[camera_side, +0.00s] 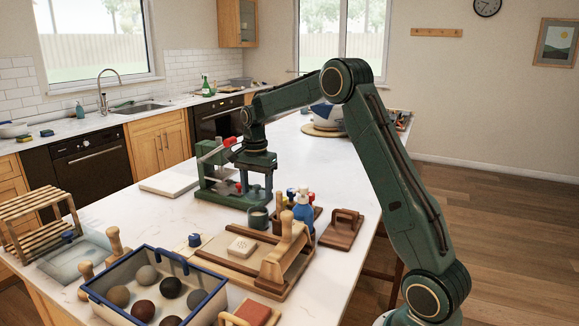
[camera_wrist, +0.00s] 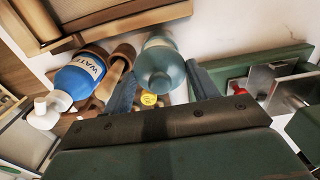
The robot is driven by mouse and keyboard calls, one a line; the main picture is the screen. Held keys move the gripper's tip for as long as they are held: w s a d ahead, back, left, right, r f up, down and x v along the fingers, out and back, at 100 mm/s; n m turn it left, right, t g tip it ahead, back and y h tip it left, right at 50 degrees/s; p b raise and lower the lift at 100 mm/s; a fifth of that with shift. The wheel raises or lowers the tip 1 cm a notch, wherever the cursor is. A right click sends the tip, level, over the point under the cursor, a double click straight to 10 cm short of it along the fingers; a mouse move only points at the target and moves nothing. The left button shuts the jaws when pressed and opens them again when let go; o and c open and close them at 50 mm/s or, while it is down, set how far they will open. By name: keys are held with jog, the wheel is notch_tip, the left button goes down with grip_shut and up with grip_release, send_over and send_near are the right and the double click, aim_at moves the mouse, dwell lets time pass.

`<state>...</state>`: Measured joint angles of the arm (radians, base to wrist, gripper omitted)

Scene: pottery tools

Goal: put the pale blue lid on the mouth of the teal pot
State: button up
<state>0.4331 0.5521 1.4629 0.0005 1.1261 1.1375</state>
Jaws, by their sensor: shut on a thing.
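The teal pot (camera_side: 258,219) stands upright on the white counter, in front of the green press, its dark mouth facing up. My gripper (camera_side: 257,195) points down just above it. In the wrist view my gripper (camera_wrist: 162,88) has its two fingers on either side of a rounded pale blue lid (camera_wrist: 161,68) and is shut on it. The lid shows only poorly in the side view, between the fingers. The gap between lid and pot is hard to judge; the lid hides much of the pot in the wrist view.
The green press (camera_side: 215,178) stands close behind and left of my gripper. A blue water bottle (camera_side: 303,211) and other bottles stand close on the right. A wooden board (camera_side: 225,255) and a blue-rimmed bin (camera_side: 115,300) lie in front. Clear counter extends behind.

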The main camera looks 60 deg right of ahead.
aim_at(257, 193)
jog(key=shift+f, duration=2.2)
jog(key=shift+f, duration=0.2)
jog(key=o, duration=1)
jog(key=shift+c, duration=0.2)
jog(key=shift+r, duration=0.1)
notch_tip(257, 193, up, 12)
jog(key=shift+r, duration=0.1)
